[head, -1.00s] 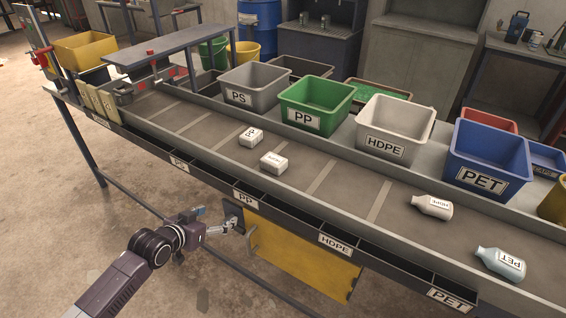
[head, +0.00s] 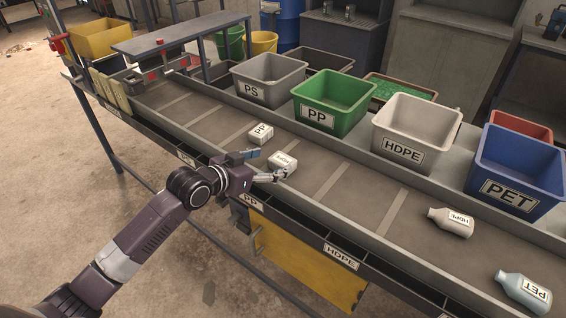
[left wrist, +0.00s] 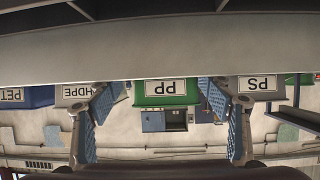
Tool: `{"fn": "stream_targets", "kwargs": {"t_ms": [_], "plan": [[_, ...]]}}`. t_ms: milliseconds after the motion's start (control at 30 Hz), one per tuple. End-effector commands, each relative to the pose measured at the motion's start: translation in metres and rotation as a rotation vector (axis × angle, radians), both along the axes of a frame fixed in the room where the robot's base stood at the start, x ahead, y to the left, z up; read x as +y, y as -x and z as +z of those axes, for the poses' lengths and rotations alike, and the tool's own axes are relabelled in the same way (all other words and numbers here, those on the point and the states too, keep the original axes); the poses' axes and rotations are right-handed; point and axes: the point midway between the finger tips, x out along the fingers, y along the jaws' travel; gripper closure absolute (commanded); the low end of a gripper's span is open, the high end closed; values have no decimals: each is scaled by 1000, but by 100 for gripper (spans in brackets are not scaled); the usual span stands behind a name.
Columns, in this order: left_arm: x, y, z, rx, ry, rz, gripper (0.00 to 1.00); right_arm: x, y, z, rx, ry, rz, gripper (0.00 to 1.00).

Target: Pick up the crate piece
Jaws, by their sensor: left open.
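Two small white blocks lie on the conveyor belt, and I cannot tell which is the crate piece. The farther block (head: 261,133) is labelled PP. The nearer block (head: 283,161) has a label too small to read surely. My left gripper (head: 268,164) is open over the near edge of the conveyor, close to the nearer block in the picture. Whether they touch is unclear. In the left wrist view the open fingers (left wrist: 158,95) stand wide apart with nothing between them; no block shows there. My right gripper is out of view.
The near rail (head: 330,213) edges the belt. A white HDPE bottle (head: 452,222) and a pale PET bottle (head: 524,292) lie farther right. Behind the belt stand the grey PS bin (head: 252,92), green PP bin (head: 320,117), whitish HDPE bin (head: 404,150) and blue PET bin (head: 508,193).

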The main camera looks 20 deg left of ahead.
Motion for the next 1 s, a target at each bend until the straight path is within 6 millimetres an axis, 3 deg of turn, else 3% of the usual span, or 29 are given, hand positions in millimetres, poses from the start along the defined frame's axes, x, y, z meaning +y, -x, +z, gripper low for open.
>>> {"fn": "stream_targets", "kwargs": {"t_ms": [433,767,1000], "plan": [[-23,-38,-21,0,2,2,28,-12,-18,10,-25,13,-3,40],[-25,-42,-24,0,-1,1,28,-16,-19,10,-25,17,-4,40],[-25,-42,-24,0,0,1,54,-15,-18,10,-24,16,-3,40]]}}
